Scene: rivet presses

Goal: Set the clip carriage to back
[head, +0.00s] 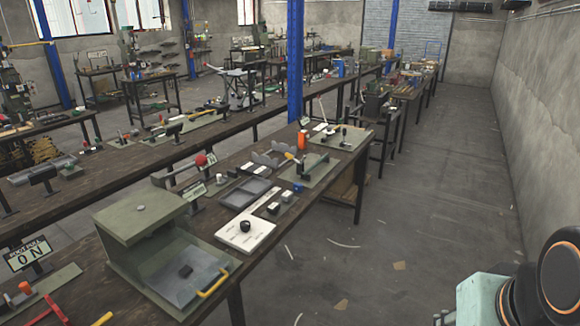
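I cannot tell for certain which part is the clip carriage; labels on the bench are too small to read. A white panel (245,231) with a black knob (246,226) lies near the bench's front edge. Behind it is a grey tray-like fixture (249,193). Farther along, a green plate (309,171) carries small parts and a yellow-handled piece (292,158). Another plate (341,139) with an upright lever stands at the bench's far end. My gripper is not in view; only part of my arm shows at the lower right.
A green press box (139,212) with a clear front and yellow handle (213,283) stands on the near bench. A "BOOT PULL ON" sign (29,255) is at left. A blue post (295,62) rises behind the bench. The concrete aisle (430,200) at right is mostly clear, with scattered scraps.

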